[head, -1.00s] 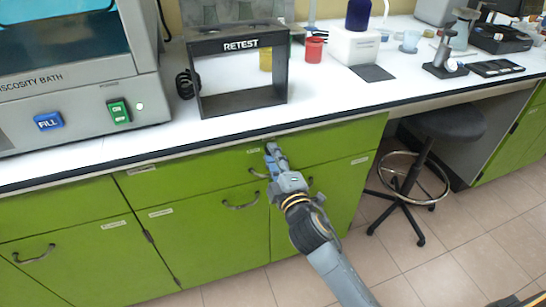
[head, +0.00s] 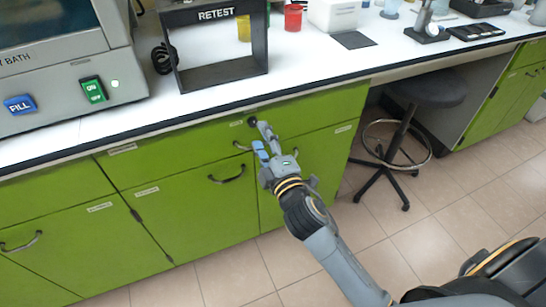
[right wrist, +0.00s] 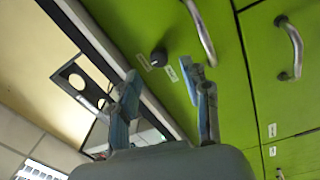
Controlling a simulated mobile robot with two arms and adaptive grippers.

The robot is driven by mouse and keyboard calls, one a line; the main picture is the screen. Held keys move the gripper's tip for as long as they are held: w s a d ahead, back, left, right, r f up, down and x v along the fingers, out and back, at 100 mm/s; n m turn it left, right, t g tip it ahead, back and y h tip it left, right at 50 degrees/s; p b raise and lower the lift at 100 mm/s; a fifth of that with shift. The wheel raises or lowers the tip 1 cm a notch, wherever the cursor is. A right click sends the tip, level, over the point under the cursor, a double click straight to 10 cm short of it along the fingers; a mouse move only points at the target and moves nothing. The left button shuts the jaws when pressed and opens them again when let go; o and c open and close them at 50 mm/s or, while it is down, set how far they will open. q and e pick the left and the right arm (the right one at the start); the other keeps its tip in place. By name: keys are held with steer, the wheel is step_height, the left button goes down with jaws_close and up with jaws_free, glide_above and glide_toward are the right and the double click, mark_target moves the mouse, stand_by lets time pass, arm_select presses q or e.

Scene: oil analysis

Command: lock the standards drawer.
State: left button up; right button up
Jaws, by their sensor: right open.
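The wide green drawer (head: 170,155) under the worktop looks closed, its front level with its neighbours. A small dark round knob (head: 252,122), apparently its lock, sits near the drawer's top edge. In the right wrist view the knob (right wrist: 158,56) has a small white label on each side; their text is too small to read. My right gripper (head: 262,139) is open and empty in front of the drawer, close to the knob. In the right wrist view its fingertips (right wrist: 163,80) are spread, and the knob shows between and beyond them, not gripped. My left gripper is out of view.
A drawer handle (right wrist: 201,32) lies close beside the right gripper. Green cupboard doors (head: 215,205) with handles are below. The white worktop (head: 130,117) overhangs above and carries a black RETEST frame (head: 225,72). A stool (head: 425,90) stands to the right. The floor in front is clear.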

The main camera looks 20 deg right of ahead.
steer(key=s, duration=0.8)
steer(key=shift+d+f, duration=0.15)
